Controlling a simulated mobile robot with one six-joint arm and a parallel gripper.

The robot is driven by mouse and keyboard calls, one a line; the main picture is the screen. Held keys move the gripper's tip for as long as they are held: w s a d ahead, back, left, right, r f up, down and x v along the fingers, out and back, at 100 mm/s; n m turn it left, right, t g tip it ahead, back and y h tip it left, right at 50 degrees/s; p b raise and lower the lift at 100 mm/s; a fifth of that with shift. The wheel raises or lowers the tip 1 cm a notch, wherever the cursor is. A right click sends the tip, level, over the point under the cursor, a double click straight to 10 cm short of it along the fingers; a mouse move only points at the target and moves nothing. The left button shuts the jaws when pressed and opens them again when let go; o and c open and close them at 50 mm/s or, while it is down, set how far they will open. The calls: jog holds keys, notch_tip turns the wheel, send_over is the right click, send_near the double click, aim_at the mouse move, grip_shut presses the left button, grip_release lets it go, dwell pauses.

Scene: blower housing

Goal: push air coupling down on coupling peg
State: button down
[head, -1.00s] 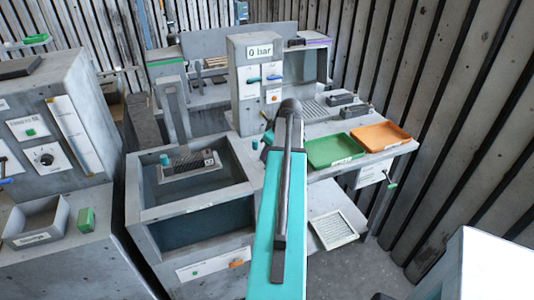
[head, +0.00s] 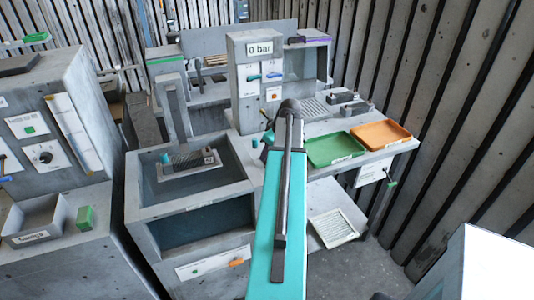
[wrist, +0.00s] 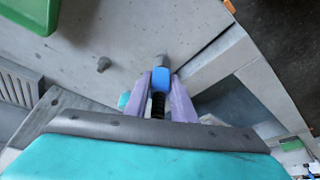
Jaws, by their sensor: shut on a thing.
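In the wrist view my gripper (wrist: 160,95) has two purple fingers shut on the air coupling (wrist: 161,78), a blue piece with a black ribbed part behind it. A grey cylinder (wrist: 162,61) shows just beyond the blue piece, in line with it; I cannot tell whether it is the coupling's tip or the peg. A separate short grey peg (wrist: 104,64) stands on the grey surface to the left, apart from the fingers. In the head view my teal arm hides the gripper and coupling.
The grey bench holds a green tray (head: 334,149) and an orange tray (head: 381,135) to the right of my arm. A housing with a "0 bar" display (head: 259,48) rises behind. A recessed basin (head: 190,180) lies left. A teal piece shows beside the fingers (wrist: 123,100).

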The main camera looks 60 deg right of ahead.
jog(key=shift+f+b, duration=0.35)
dwell(0.8)
jog(key=c, duration=1.4)
grip_release()
jog(key=shift+r, duration=0.1)
jog(key=b+v, duration=0.3)
jog(key=v, duration=1)
jog(key=shift+s+r, duration=0.2)
jog(key=shift+r, duration=0.1)
jog(key=shift+a, duration=0.1)
